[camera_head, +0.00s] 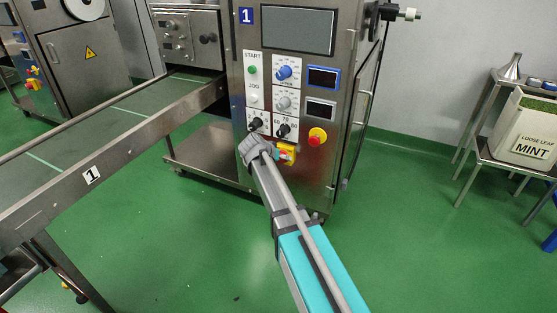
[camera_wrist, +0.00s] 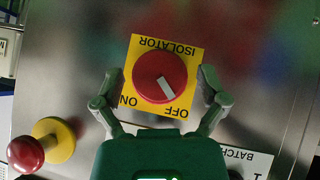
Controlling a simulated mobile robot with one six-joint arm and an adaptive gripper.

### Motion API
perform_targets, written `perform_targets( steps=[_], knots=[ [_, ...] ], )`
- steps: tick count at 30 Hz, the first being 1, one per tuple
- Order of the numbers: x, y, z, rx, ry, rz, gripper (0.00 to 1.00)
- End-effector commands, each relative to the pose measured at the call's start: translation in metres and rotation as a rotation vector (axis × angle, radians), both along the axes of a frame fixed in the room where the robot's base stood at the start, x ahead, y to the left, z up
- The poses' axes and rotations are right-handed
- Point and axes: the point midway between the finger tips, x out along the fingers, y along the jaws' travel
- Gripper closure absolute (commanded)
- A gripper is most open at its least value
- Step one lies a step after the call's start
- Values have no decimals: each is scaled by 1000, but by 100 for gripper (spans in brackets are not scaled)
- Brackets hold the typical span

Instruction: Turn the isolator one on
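The isolator is a red round knob (camera_wrist: 160,77) on a yellow plate (camera_wrist: 195,52), upside down in the wrist view. Its white pointer mark points down and right, toward the word OFF; ON is printed to the lower left. In the head view the yellow isolator plate (camera_head: 289,151) shows low on machine one, partly hidden by my arm. My gripper (camera_wrist: 160,80) is open, with one finger on each side of the knob and visible space between fingers and knob. I cannot tell how far the fingertips are from the panel.
A red emergency stop on a yellow base (camera_head: 317,137) sits close beside the isolator; it also shows in the wrist view (camera_wrist: 28,154). Black selector knobs (camera_head: 283,130) are just above. A conveyor (camera_head: 130,135) runs to the left.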

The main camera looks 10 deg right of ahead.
Motion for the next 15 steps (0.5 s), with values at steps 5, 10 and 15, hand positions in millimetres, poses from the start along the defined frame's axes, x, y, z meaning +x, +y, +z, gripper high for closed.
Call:
perform_targets(
  steps=[5, 10, 15],
  knots=[
    [0, 0, 0, 0, 0, 0, 39],
    [0, 0, 0, 0, 0, 0, 71],
    [0, 5, 0, 0, -1, 1, 90]
  ],
)
